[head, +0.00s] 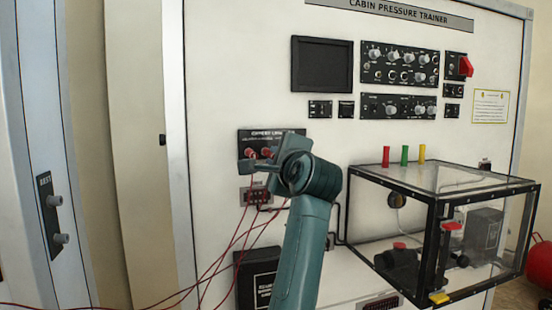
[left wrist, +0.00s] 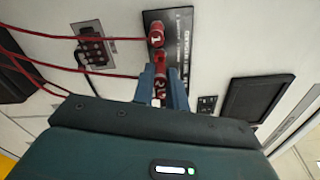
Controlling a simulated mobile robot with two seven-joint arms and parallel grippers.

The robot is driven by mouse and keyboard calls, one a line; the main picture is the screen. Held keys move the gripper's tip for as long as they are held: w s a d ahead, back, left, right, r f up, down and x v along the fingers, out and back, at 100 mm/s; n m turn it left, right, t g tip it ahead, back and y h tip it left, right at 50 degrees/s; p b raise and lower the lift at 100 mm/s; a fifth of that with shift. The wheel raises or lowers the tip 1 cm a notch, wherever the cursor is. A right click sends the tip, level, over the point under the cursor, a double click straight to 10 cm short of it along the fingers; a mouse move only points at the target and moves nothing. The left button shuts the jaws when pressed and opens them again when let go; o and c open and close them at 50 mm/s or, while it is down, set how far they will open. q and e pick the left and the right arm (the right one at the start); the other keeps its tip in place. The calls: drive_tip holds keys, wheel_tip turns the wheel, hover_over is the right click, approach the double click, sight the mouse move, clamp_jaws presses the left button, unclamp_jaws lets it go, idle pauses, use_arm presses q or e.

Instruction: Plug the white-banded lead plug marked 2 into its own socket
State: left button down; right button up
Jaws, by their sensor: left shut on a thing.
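My left gripper (head: 256,164) is at the small black socket plate (head: 258,134) on the white panel. In the left wrist view its fingers (left wrist: 160,82) are shut around a red plug with a white band marked 2 (left wrist: 160,91). Its red lead runs off to the left. Another red plug with a white band marked 1 (left wrist: 156,39) is at the same plate (left wrist: 182,22), beside the held plug. My right gripper is out of view.
A connector block with several leads (head: 256,195) is below the plate. Red leads (head: 232,240) hang across the lower left. A clear black-framed box (head: 440,185) juts out at right. A dark screen (head: 321,64) and knob panels (head: 399,65) are above.

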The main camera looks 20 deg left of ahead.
use_arm(q)
drive_tip(key=shift+p+x, duration=0.55)
drive_tip(key=shift+x, duration=0.7)
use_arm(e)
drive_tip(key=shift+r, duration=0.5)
use_arm(q)
drive_tip(key=c, duration=1.3)
unclamp_jaws()
drive_tip(key=b+v, duration=0.4)
drive_tip(key=v, duration=0.9)
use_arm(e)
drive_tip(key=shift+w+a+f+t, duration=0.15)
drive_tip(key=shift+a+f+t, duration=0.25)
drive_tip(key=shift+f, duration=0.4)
use_arm(q)
drive_tip(key=shift+s+d, duration=0.1)
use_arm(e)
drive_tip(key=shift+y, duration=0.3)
